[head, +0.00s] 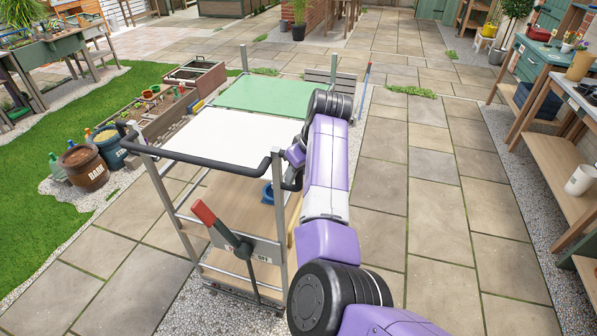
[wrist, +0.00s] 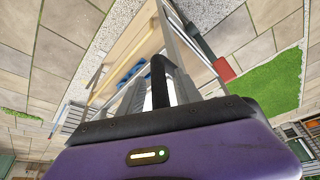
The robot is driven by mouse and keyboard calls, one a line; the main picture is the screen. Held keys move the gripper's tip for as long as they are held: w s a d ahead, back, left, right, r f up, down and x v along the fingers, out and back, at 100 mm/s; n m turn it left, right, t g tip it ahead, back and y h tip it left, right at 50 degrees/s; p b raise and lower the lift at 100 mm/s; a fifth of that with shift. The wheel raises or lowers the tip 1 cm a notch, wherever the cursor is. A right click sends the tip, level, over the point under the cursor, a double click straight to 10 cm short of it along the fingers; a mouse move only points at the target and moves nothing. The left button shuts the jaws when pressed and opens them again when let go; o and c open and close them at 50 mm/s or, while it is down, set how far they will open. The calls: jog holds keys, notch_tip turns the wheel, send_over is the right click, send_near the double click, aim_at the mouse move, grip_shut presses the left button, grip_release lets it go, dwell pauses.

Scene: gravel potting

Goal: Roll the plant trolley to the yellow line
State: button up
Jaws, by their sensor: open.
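My gripper (head: 290,170) is at the handle's right end, partly hidden by my arm. In the wrist view the open fingers (wrist: 155,95) lie either side of the black handle (wrist: 158,75); contact cannot be told. I cannot make out a yellow floor line.
A green flat top (head: 265,93) lies just beyond the trolley. Planter boxes (head: 165,115) and a brown barrel (head: 82,167) stand to the left by the lawn. Wooden benches (head: 550,165) line the right. Paving to the right of my arm is clear.

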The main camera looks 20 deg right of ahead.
jog(key=shift+c, duration=0.3)
grip_shut()
dwell(1.1)
